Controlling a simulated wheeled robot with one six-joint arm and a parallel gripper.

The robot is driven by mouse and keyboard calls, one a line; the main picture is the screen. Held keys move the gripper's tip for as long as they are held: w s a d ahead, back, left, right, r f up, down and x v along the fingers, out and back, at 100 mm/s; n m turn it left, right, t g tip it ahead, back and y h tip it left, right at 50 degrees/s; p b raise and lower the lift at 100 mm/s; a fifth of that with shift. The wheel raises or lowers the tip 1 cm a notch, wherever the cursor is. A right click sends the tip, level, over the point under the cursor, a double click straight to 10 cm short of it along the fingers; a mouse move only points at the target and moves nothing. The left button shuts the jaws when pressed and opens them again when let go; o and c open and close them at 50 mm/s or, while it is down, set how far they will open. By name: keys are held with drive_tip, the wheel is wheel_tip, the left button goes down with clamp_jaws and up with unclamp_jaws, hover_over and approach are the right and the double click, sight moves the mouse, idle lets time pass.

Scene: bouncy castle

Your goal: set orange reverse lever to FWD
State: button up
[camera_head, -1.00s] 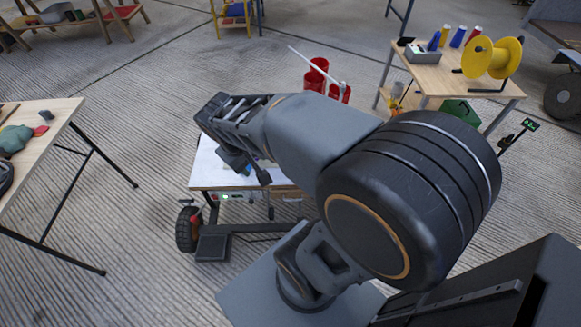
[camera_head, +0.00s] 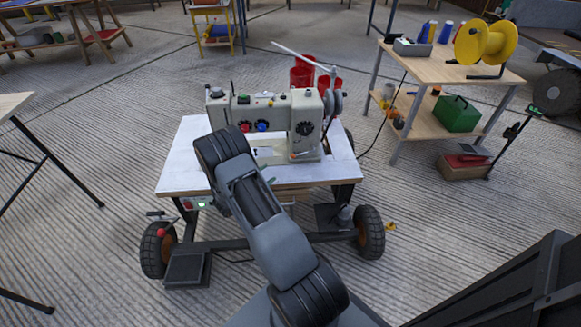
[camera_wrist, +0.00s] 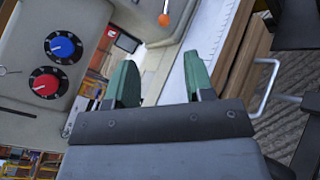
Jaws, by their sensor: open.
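The sewing machine (camera_head: 230,108) stands on a white-topped wheeled table (camera_head: 180,172) in the head view. In the wrist view an orange ball knob on a short stem, seemingly the reverse lever (camera_wrist: 163,20), shows at the top, beyond my fingertips. No FWD marking is legible, so its setting cannot be told. My gripper (camera_wrist: 158,62) has two green fingers spread apart with nothing between them. The knob lies ahead of the gap, apart from both fingers. In the head view my arm hides most of my gripper and part of the machine's front.
A blue dial (camera_wrist: 62,47) and a red dial (camera_wrist: 49,82) sit on the machine face, left of my fingers. The table edge (camera_wrist: 240,60) is close on the right. A wooden table (camera_head: 440,72) with a yellow spool (camera_head: 487,42) stands at the right. Open floor lies left.

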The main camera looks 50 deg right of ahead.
drive_tip(key=shift+n+t, duration=0.4)
drive_tip(key=d+b, duration=0.1)
drive_tip(key=d, duration=0.3)
drive_tip(key=w+d+f+b, duration=0.1)
drive_tip(key=d, duration=0.4)
drive_tip(key=d+f+b, duration=0.1)
drive_tip(key=d, duration=0.4)
drive_tip(key=shift+w+b, duration=0.15)
drive_tip(key=shift+b, duration=0.15)
clamp_jaws()
